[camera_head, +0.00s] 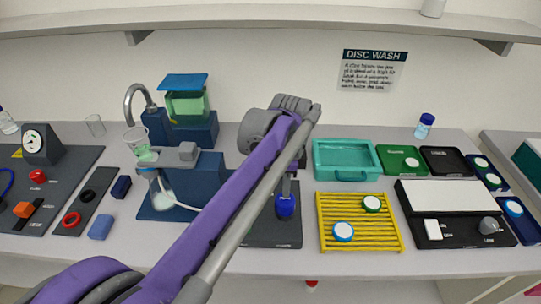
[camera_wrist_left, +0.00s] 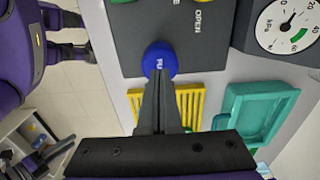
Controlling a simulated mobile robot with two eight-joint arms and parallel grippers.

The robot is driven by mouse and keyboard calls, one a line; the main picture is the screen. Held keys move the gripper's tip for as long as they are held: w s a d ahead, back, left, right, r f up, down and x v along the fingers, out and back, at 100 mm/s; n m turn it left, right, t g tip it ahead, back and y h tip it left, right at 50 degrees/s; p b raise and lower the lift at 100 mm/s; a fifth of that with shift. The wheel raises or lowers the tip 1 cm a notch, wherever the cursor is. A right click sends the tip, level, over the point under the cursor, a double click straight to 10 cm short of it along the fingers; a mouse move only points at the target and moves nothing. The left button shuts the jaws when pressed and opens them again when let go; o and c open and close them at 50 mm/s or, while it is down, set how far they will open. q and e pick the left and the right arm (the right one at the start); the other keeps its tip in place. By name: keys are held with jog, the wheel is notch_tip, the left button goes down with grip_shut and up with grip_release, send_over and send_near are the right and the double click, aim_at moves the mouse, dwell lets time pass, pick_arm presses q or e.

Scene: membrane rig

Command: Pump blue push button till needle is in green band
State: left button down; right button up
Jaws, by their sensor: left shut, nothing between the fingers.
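The blue push button (camera_head: 286,207) stands at the right side of a dark panel (camera_head: 285,236). It shows larger in the left wrist view (camera_wrist_left: 161,57). My left gripper (camera_wrist_left: 158,76) is shut and empty, its fingertips at the button; I cannot tell whether they touch or press it. In the head view the gripper (camera_head: 288,184) is just above the button. The round white gauge (camera_wrist_left: 291,26) has a kPa scale and a green band (camera_wrist_left: 299,36). Its needle points toward the upper part of the scale, apart from the green band. My left arm hides this gauge in the head view.
A yellow rack (camera_head: 360,243) with two capped discs and a teal tray (camera_head: 346,160) lie right of the panel. A blue stand (camera_head: 210,165) with a beaker is to the left. My left arm crosses the middle. Another gauge (camera_head: 38,144) stands far left.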

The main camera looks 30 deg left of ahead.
pick_arm(q)
jog(key=shift+f+b, duration=1)
jog(key=shift+f, duration=1.05)
jog(key=shift+r+p, duration=1.4)
jog(key=shift+r, duration=0.8)
jog(key=shift+f, duration=0.1)
jog(key=shift+s, duration=0.1)
jog(key=shift+f, duration=0.1)
jog(key=shift+f+b, duration=1.2)
jog(key=shift+f, duration=0.8)
jog(key=shift+r+p, duration=1.4)
jog(key=shift+r, duration=0.8)
jog(key=shift+f, duration=0.1)
